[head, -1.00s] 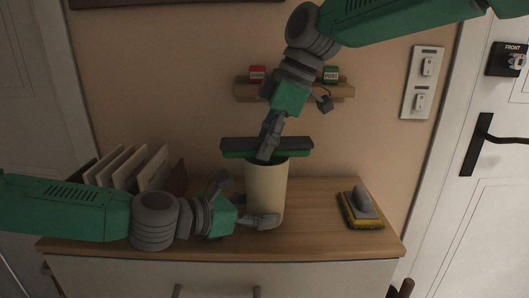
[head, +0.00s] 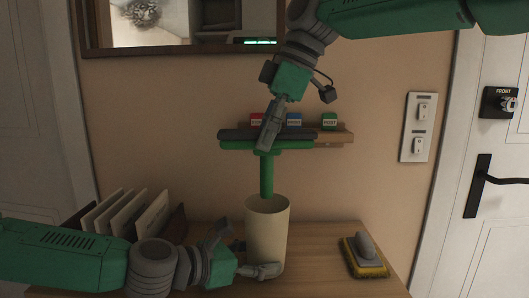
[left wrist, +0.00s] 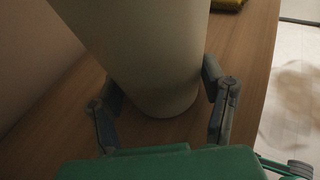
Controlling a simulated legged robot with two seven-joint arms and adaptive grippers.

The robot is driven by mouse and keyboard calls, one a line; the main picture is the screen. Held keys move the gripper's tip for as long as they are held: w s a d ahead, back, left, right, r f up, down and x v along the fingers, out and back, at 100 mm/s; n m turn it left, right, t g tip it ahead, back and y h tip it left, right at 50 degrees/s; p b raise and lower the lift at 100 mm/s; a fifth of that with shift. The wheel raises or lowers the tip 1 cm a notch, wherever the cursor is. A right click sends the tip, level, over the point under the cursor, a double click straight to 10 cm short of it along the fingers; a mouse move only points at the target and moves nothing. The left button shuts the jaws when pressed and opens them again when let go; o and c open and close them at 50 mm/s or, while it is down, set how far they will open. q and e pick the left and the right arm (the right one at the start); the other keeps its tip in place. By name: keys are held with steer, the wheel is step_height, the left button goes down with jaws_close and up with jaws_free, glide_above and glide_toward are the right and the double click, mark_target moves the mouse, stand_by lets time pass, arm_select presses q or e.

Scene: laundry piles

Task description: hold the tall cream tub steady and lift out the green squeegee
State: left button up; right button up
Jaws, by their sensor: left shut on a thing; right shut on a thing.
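The tall cream tub (head: 267,238) stands upright on the wooden top. My left gripper (head: 262,270) is shut around its lower part; the left wrist view shows the tub (left wrist: 158,60) between the two fingers of the left gripper (left wrist: 165,105). The green squeegee (head: 267,175) is upright above the tub, its wide dark-and-green head on top and its green handle pointing down. The handle's lower end is at the tub's mouth or hidden behind its rim; I cannot tell which. My right gripper (head: 268,138) is shut on the squeegee's head from above.
A yellow-edged scrub brush (head: 363,255) lies right of the tub. A rack of upright envelopes (head: 125,218) stands at left. A wall shelf (head: 335,137) with small coloured boxes is behind the squeegee. A framed mirror (head: 180,25) hangs above. Wood between tub and brush is clear.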

arm_select(q)
steer(key=o, duration=0.9)
steer(key=shift+o, duration=0.2)
steer(key=shift+a, duration=0.15)
